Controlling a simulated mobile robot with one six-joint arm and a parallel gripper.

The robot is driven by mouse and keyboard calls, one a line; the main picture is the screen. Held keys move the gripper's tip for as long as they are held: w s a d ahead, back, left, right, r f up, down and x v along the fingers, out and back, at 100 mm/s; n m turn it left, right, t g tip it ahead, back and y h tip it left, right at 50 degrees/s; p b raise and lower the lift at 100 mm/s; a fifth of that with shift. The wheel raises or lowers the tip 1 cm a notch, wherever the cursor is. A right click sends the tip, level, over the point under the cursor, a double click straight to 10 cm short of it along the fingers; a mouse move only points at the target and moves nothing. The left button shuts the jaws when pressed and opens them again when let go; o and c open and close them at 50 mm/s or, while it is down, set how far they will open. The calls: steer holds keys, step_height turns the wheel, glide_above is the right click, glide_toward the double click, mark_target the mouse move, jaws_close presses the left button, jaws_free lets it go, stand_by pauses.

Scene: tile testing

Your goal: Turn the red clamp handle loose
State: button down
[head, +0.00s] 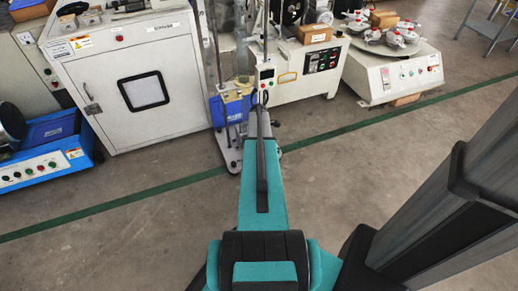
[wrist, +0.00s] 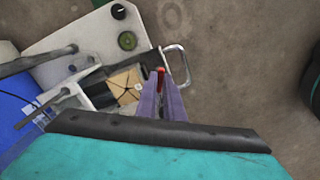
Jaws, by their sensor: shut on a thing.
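The red clamp handle (wrist: 161,71) shows in the wrist view as a small red bit at the tips of my gripper (wrist: 164,82). The two grey-purple fingers are close together and shut on it. Most of the handle is hidden by the fingers. Beside it lies a tan square piece with dark lines (wrist: 125,85), on the machine near a dark bar. In the head view my arm reaches toward a machine with a blue body (head: 232,107); the clamp handle and fingertips cannot be made out there.
A bent metal loop (wrist: 179,62) stands just right of the fingers. The machine's pale base plate (wrist: 85,42) carries a black knob (wrist: 118,11) and a round green level (wrist: 127,41). A white cabinet (head: 150,60) stands left. The floor in front is clear.

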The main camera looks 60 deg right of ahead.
steer(key=shift+s+d, duration=0.15)
steer(key=shift+n+p, duration=1.05)
steer(key=shift+n, duration=1.85)
steer(key=c, duration=2.1)
jaws_free()
steer(key=shift+r, duration=0.15)
steer(key=shift+r+p, duration=2.1)
steer(key=shift+r, duration=1.3)
steer(key=shift+w, duration=0.25)
